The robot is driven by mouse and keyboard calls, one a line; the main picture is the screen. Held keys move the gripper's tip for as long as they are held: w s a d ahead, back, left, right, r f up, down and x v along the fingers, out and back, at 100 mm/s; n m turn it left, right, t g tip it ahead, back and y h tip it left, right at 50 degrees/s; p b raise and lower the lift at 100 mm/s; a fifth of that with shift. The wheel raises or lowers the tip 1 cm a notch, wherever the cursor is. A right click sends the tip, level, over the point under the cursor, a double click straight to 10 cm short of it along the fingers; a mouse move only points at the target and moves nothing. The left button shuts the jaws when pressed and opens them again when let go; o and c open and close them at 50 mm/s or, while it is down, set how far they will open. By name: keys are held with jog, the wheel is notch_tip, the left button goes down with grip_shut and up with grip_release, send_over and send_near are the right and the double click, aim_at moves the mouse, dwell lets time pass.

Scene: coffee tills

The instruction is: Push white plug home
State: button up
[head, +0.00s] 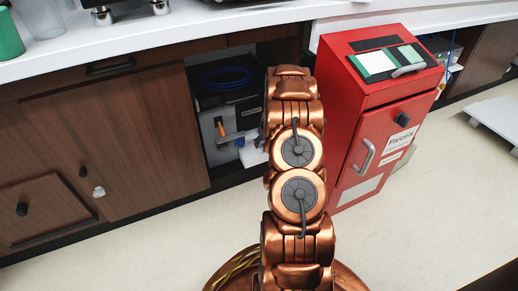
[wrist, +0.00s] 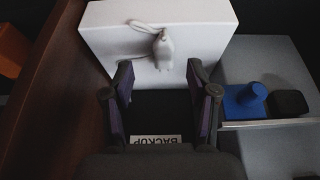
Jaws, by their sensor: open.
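In the wrist view, the white plug (wrist: 163,48) shows at the front of a white box (wrist: 110,35), with a thin white cable looping at it. I cannot tell how deep it sits. My gripper (wrist: 159,75) is open, its two dark fingers pointing at the box, one on each side of the plug's line. The plug lies just beyond the fingertips, and nothing shows between them. In the head view, my arm hides the gripper and the plug; part of the white box (head: 254,155) shows beside the arm.
A blue plug (wrist: 244,101) and a black one (wrist: 290,103) sit to the right on a grey unit. An upside-down BACKUP label (wrist: 155,139) lies below the fingers. A brown wooden wall (wrist: 60,90) is close on the left. A red parcels locker (head: 375,110) stands right of my arm.

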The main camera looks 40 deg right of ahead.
aim_at(261, 147)
jog(key=x, duration=0.1)
jog(key=b+x, duration=0.1)
jog(key=x, duration=0.1)
jog(key=b+x, duration=0.1)
jog(key=shift+w+a+f, duration=0.15)
jog(key=shift+a+f, duration=0.05)
jog(key=shift+f, duration=0.15)
jog(key=shift+r, duration=0.1)
grip_shut()
